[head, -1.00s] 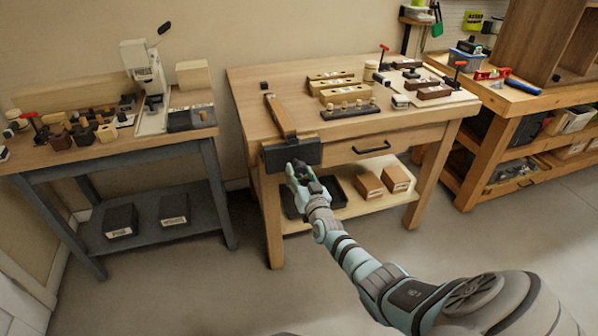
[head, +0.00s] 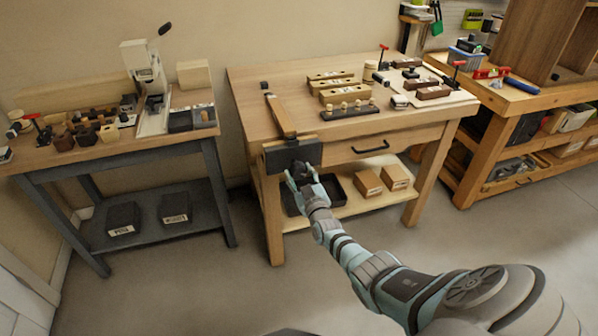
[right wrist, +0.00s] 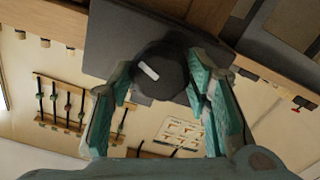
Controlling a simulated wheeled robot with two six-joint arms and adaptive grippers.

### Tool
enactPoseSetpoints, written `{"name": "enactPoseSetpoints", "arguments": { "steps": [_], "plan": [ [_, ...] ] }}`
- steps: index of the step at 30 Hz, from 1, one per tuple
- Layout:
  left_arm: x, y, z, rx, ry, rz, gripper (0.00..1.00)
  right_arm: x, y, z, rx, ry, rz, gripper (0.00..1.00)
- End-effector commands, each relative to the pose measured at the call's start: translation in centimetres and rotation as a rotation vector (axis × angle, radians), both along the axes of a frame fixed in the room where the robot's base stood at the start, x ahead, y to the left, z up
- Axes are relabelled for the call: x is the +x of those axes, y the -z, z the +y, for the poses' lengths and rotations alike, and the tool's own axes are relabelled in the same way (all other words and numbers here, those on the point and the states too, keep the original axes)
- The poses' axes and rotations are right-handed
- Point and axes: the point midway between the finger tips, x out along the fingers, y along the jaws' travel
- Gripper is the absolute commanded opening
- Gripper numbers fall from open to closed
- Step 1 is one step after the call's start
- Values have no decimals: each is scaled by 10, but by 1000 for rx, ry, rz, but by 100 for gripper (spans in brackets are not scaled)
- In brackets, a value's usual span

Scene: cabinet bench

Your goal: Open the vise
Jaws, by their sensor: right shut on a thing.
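The vise (head: 276,158) is at the front left corner of the middle wooden bench, with a dark, wide front jaw. Its round dark knob (head: 301,169) faces out from the jaw. In the right wrist view the knob (right wrist: 160,72) has a white mark on its face, and the dark jaw plate (right wrist: 118,38) is behind it. My right gripper (head: 303,178) is at the knob, its teal fingers on both sides of it; it also shows in the right wrist view (right wrist: 165,78). It is shut on the knob. The gap between the vise jaws is hard to see. My left gripper is out of view.
A drawer handle (head: 371,147) is to the right. A black tray (head: 335,187) and wooden boxes (head: 368,182) are on the shelf below. Floor in front is clear.

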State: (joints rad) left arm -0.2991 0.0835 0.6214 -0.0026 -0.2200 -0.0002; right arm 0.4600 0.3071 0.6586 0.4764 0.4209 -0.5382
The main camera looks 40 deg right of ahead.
Motion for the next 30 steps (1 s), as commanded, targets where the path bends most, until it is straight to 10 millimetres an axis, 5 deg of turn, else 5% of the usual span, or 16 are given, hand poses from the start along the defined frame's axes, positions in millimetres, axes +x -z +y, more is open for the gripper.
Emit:
{"name": "enactPoseSetpoints", "arguments": {
  "steps": [3,4,7,17,30],
  "plan": [
    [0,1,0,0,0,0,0,0,1,1,2,-1,0,20],
    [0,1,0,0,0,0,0,0,1,1,2,-1,0,47],
    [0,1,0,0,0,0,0,0,0,0,3,-1,-1,61],
    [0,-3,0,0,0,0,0,-2,-1,1,4,-1,0,61],
    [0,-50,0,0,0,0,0,-49,-4,18,5,-1,0,61]
  ]
}}
